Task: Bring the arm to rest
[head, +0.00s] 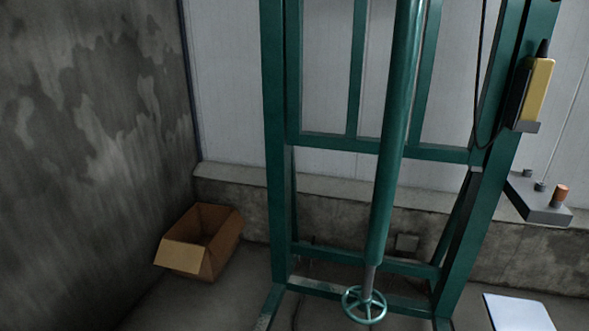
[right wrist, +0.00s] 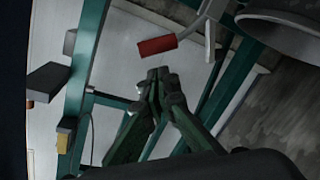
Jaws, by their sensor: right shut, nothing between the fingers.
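My right gripper (right wrist: 160,76) shows in the right wrist view, with its dark fingers pressed together at the tips and nothing between them. It points toward the green frame and the pale wall. Neither of my arms shows in the head view, and my left gripper is in no view.
A green metal frame (head: 278,150) with a handwheel (head: 364,304) stands ahead. A yellow controller (head: 539,88) hangs on its right post above a small shelf (head: 540,208). An open cardboard box (head: 190,257) lies left. Beyond my fingertips is a red piece (right wrist: 157,46).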

